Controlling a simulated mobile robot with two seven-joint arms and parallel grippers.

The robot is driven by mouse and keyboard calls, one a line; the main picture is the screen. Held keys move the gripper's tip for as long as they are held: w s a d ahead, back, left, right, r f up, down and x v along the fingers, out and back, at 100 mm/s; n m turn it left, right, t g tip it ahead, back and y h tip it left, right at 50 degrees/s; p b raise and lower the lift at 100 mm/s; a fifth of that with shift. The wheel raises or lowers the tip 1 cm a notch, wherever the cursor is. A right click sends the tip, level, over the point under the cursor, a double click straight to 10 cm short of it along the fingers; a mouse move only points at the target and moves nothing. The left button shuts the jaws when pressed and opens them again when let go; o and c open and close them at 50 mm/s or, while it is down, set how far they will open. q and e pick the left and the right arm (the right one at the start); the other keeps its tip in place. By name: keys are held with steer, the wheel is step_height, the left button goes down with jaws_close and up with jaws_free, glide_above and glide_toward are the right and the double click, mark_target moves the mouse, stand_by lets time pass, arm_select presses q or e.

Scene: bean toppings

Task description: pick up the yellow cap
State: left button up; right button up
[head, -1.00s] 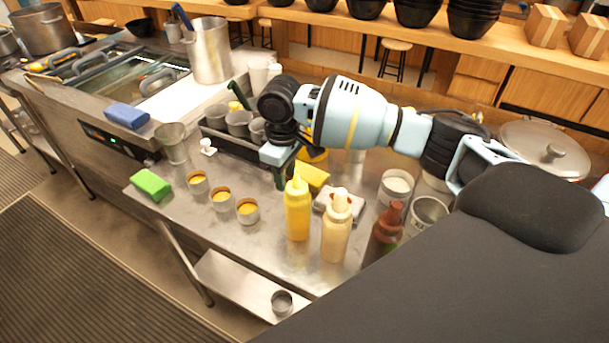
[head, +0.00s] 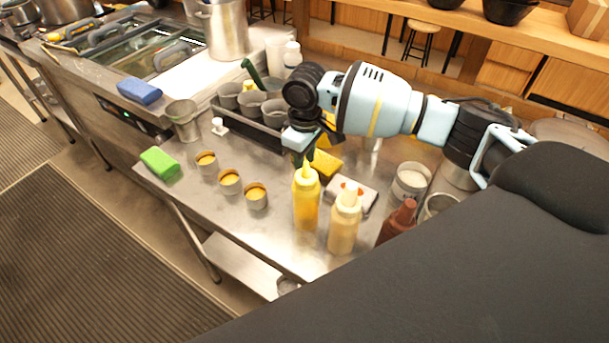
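A yellow squeeze bottle (head: 306,208) stands upright at the front of the steel table, with a pointed yellow cap (head: 306,175) on top. My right gripper (head: 302,157) points down just behind and above this cap in the head view. Its dark fingers overlap the cap's tip, and I cannot tell whether they touch it or how far apart they are. Another yellow thing (head: 329,122) is partly hidden behind the gripper; I cannot tell what it is. My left gripper is not in view.
A cream bottle (head: 345,228) and a red-brown bottle (head: 398,222) stand right of the yellow bottle. A yellow sponge (head: 326,165) lies behind. Three small cups (head: 230,182) and a green sponge (head: 160,163) are left. A rack of grey cups (head: 255,125) stands behind.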

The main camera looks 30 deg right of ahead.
steer(key=f, duration=0.5)
steer(key=shift+w, duration=0.25)
steer(key=c, duration=0.5)
